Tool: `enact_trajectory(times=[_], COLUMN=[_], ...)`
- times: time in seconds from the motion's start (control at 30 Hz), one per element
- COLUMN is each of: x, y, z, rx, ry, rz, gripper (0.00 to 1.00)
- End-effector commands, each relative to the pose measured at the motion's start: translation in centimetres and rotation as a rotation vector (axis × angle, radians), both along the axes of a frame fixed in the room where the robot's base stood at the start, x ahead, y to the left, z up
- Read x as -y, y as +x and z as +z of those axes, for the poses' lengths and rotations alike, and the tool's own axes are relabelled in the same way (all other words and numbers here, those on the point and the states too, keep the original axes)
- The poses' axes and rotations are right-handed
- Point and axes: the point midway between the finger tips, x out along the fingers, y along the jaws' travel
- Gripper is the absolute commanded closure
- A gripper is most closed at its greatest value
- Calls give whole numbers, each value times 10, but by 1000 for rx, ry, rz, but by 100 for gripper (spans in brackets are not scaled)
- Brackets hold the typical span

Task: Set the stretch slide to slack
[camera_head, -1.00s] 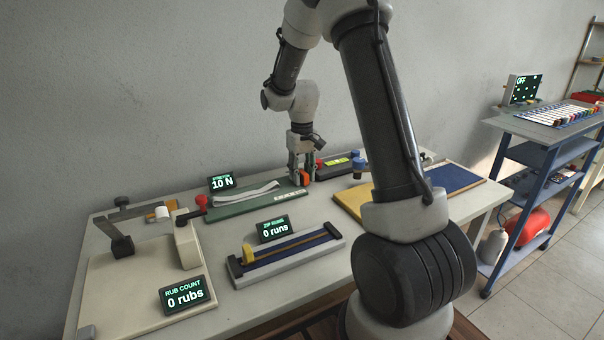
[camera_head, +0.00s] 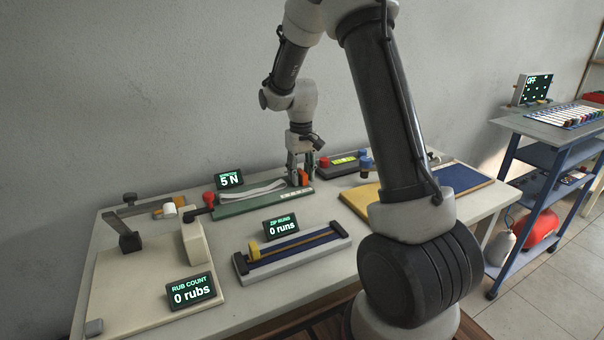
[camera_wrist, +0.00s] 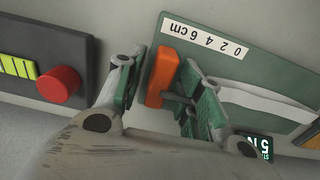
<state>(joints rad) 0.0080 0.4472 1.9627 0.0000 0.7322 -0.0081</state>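The stretch slide is an orange block (camera_wrist: 163,78) on a green board (camera_wrist: 225,60) with a printed scale marked "0 2 4 6 cm". It also shows between my fingers in the head view (camera_head: 303,178). A white band lies along the board to the left of the slide in the head view. My gripper (camera_wrist: 165,85) points down around the block, with one finger on each side. The fingers stand apart, with a thin gap between the block and the left finger in the wrist view. The stretch display (camera_head: 230,178) reads 5 N.
A dark box with a red knob (camera_wrist: 58,84) stands close beside my gripper. In the head view, the zip rig (camera_head: 292,250) lies in front of the board, the rub rig (camera_head: 150,275) at left, and a yellow and blue mat (camera_head: 360,201) at right.

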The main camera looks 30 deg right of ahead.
Motion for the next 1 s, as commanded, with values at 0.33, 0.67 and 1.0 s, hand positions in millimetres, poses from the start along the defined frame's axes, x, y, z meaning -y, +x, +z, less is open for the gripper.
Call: enact_trajectory(times=[0.33,0.67,1.0], x=[0,0,0], y=[1,1,0], z=[5,70,118], rx=[2,5,1], ry=[0,0,0], rz=[0,0,0], gripper=[61,61,61])
